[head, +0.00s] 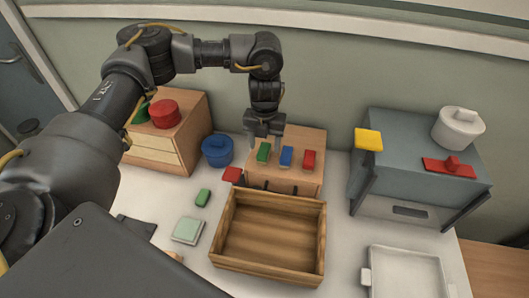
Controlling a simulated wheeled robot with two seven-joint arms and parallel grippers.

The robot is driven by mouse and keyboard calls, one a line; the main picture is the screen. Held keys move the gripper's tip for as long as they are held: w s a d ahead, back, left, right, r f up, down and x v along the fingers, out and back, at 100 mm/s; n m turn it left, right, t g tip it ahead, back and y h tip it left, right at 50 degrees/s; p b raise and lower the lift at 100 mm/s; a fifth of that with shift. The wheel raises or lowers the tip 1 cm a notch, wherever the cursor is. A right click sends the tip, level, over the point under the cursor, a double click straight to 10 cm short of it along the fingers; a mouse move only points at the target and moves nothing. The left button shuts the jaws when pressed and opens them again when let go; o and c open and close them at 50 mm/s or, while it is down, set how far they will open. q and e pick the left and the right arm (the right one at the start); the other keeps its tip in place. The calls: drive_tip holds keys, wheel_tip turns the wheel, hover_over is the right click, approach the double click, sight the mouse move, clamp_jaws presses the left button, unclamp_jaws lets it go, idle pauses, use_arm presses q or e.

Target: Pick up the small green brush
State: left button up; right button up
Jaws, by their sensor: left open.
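A small green block-shaped brush (263,152) sits at the left of a row on a wooden stand (290,180), beside a blue one (286,156) and a red one (309,160). My left gripper (264,143) points down over the green one, its open fingers close to it. I cannot tell whether they touch it. Another small green block (202,197) lies on the white table. Bristles are too small to make out. My right gripper is not in view.
An open wooden tray (222,235) stands in front of the stand. A blue pot (217,150) and a red piece (232,174) are at its left. A grey box (415,150) with a yellow block (368,139) on it stands right. A white tray (405,252) lies front right.

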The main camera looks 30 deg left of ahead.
sight(264, 150)
use_arm(q)
drive_tip(key=f, duration=0.4)
drive_tip(key=shift+a, duration=0.2)
drive_tip(key=shift+r, duration=0.1)
drive_tip(key=c, duration=1.1)
